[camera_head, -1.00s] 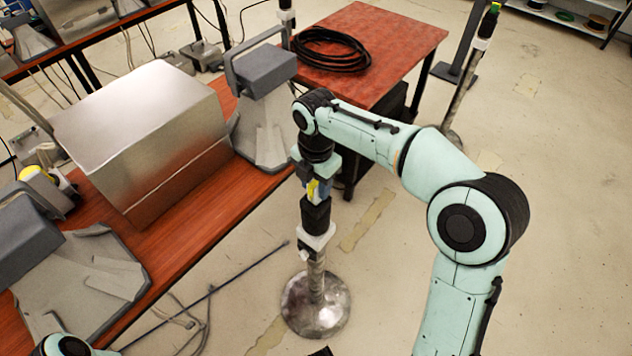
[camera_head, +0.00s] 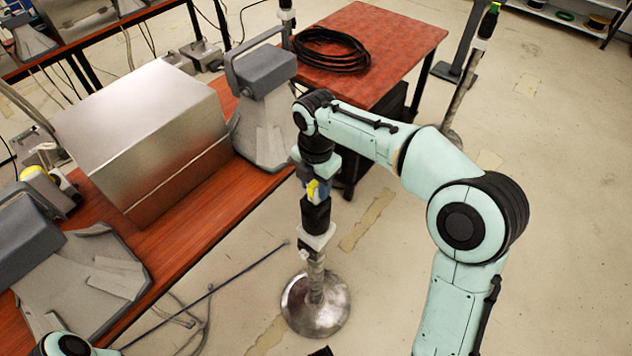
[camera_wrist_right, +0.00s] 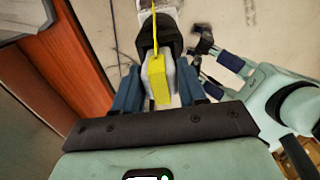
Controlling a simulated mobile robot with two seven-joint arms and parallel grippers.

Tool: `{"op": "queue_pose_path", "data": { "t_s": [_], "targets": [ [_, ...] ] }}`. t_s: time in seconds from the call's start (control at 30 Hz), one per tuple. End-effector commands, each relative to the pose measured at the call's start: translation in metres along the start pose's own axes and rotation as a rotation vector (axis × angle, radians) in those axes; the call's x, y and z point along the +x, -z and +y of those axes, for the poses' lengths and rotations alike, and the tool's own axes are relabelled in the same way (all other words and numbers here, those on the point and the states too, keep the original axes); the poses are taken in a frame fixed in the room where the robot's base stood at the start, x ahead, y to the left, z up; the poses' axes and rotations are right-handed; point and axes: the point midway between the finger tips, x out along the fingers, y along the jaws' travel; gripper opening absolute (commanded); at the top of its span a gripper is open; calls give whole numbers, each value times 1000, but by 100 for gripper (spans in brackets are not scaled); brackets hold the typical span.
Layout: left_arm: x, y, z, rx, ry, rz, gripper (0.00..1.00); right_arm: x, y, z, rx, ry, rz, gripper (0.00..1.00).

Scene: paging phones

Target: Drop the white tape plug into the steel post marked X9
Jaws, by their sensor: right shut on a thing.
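My right gripper (camera_head: 318,186) hangs straight above a steel post (camera_head: 316,290) with a round base. Its blue fingers are shut on a plug with a yellow face and pale grey-white sides, seen best in the right wrist view (camera_wrist_right: 158,80). The post carries a black socket (camera_head: 316,214) and a white collar (camera_head: 317,240) near its top. The plug's lower end is at the black socket's mouth; I cannot tell how far it is inside. No X9 mark is readable. My left gripper is out of view; only part of that arm shows at the bottom left.
A red-brown bench (camera_head: 215,225) at left bears a metal box (camera_head: 145,125) and grey devices. A red table (camera_head: 390,35) with a coiled black cable (camera_head: 330,52) stands behind. Another post (camera_head: 468,80) with a green top stands at upper right. Floor to the right is mostly clear.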

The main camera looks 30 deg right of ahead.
Motion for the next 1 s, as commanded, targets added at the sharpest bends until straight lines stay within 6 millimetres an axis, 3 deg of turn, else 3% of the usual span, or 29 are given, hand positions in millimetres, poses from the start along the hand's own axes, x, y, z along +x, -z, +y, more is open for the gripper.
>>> {"op": "queue_pose_path", "data": {
  "t_s": [1.0],
  "targets": [
    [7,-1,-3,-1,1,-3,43,14,0,0,0,0,0,10]
  ]
}}
